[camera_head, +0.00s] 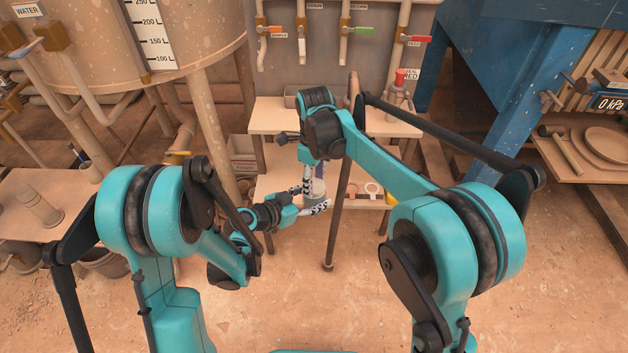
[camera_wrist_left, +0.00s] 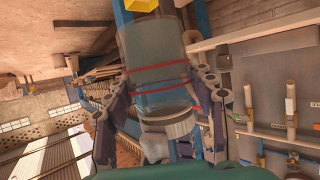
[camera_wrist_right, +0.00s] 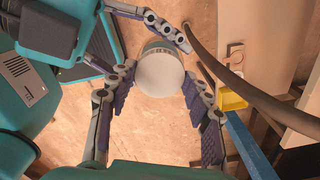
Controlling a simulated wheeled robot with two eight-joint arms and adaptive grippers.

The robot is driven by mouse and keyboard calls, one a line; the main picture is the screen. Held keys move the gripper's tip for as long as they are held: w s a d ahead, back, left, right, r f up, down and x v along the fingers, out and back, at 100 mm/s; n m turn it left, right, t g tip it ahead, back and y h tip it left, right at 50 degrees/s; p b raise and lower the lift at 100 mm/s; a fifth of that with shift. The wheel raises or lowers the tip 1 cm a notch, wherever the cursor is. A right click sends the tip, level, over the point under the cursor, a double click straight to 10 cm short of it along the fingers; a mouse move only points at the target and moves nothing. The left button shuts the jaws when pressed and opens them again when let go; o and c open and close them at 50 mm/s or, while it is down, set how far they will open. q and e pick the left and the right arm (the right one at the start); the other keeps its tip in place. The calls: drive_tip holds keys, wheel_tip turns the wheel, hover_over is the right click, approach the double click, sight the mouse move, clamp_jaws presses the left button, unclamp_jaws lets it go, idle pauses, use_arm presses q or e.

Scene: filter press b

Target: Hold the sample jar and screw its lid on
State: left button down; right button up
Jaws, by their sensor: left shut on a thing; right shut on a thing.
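The sample jar (camera_wrist_left: 150,60) is clear with red lines and sits between the fingers of my left gripper (camera_wrist_left: 162,80), which is shut on it. In the head view the jar (camera_head: 318,189) is small and partly covered by the grippers. The pale round lid (camera_wrist_right: 160,73) shows face-on in the right wrist view, between the fingers of my right gripper (camera_wrist_right: 158,82), which is shut on it. A left finger curves around just behind the lid. In the left wrist view a grey ribbed ring lies at the jar's lower picture end. Whether the threads are engaged cannot be told.
A wooden bench (camera_head: 270,118) with a lower shelf stands behind the grippers. Small ring-shaped items (camera_head: 372,189) lie on that shelf. A dark post (camera_head: 335,225) stands close to the right of the jar. A yellow block (camera_wrist_right: 231,99) is nearby. Open floor lies in front.

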drive_tip(key=m, duration=0.5)
drive_tip(key=shift+m, duration=0.3)
drive_tip(key=o, duration=0.7)
drive_tip(key=shift+c, duration=0.2)
drive_tip(key=shift+r, duration=2.25)
drive_tip(key=shift+c, duration=0.3)
